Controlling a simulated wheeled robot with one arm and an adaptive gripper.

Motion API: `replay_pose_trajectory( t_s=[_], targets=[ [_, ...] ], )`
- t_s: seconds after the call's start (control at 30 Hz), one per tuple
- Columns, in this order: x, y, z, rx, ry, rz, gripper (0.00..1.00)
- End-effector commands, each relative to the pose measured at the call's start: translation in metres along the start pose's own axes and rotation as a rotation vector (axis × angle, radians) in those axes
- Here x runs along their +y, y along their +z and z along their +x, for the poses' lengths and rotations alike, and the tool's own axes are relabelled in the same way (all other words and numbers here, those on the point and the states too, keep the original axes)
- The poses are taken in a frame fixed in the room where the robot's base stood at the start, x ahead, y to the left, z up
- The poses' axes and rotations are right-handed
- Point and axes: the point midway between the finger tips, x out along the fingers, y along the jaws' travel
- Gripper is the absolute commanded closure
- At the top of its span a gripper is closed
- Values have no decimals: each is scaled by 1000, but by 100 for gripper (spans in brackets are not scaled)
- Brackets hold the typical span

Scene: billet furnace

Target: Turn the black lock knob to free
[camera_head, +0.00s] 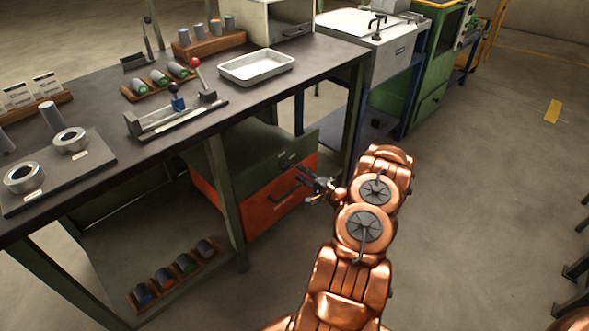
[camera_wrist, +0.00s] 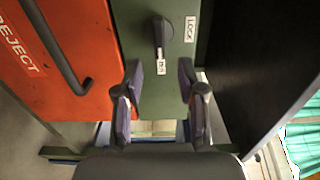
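The black lock knob (camera_wrist: 158,38) is on a green panel (camera_wrist: 135,22) in the upper middle of the wrist view. It is elongated, and its lower end lies close to a small white label (camera_wrist: 161,67) whose text I cannot read surely. A white label reading LOCK (camera_wrist: 190,29) is to the right of the knob. My gripper (camera_wrist: 161,98) is open and empty, its two fingers apart below the knob in the wrist view. In the head view my gripper (camera_head: 318,187) is in front of the cabinet's orange drawer (camera_head: 268,205). The knob is too small to make out there.
An orange front marked REJECT (camera_wrist: 22,42) with a black bar handle (camera_wrist: 62,55) is left of the knob. A dark surface (camera_wrist: 245,60) is on the right. The workbench (camera_head: 120,110) stands above and left of the cabinet. Open floor (camera_head: 480,200) lies to the right.

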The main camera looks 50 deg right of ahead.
Motion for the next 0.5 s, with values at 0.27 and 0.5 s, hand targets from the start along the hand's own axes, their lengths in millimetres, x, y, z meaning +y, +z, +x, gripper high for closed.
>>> replay_pose_trajectory(
  t_s=[0.27, 0.5],
  targets=[
    [1, -1, -46, 3, 2, 1, 60],
    [1, 0, -62, 0, 2, 0, 60]
  ],
)
